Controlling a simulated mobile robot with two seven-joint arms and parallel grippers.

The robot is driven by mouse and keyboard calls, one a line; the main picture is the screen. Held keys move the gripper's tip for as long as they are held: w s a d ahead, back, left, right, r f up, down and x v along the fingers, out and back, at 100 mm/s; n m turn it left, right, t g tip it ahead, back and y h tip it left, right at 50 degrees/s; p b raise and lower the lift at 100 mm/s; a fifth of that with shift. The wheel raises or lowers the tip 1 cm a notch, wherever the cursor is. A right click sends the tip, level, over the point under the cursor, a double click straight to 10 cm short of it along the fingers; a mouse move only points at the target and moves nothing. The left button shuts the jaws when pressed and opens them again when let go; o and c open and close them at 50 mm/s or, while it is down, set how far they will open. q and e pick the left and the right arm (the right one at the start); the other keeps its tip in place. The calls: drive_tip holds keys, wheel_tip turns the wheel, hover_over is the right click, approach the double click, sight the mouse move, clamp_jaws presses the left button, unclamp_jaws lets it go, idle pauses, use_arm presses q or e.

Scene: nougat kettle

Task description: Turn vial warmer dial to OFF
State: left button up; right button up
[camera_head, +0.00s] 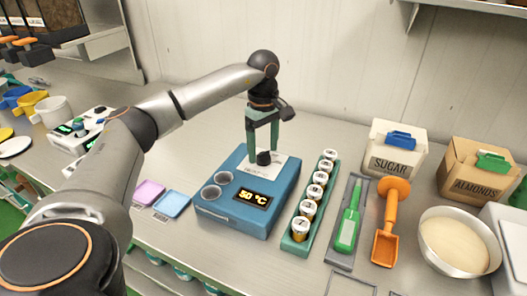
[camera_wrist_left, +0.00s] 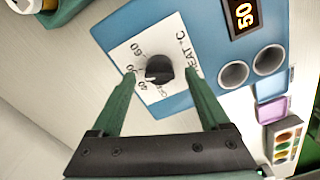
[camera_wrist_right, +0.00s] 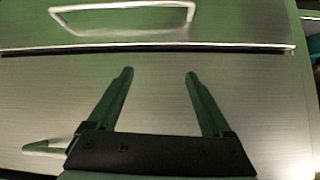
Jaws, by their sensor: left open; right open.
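The vial warmer (camera_head: 248,192) is a blue box on the counter with two round wells and a display reading 50 °C. Its black dial (camera_head: 264,157) sits on a white label plate at the back of the top. In the left wrist view the dial (camera_wrist_left: 159,69) shows close up, with the marks 40, 50, 60 and HEAT °C around it; an OFF mark by its lower edge is hard to read. My left gripper (camera_wrist_left: 160,75) is open, its green fingers on either side of the dial with gaps. My right gripper (camera_wrist_right: 160,75) is open and empty before a metal drawer front.
A green rack of vials (camera_head: 310,205) stands close to the warmer's right. Farther right are a green-handled tool (camera_head: 349,215), an orange scoop (camera_head: 389,220), a sugar box (camera_head: 396,152) and a bowl (camera_head: 454,242). Pink and blue pads (camera_head: 172,204) lie at the left.

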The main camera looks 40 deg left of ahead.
use_arm(q)
drive_tip(key=shift+f, duration=0.75)
clamp_jaws()
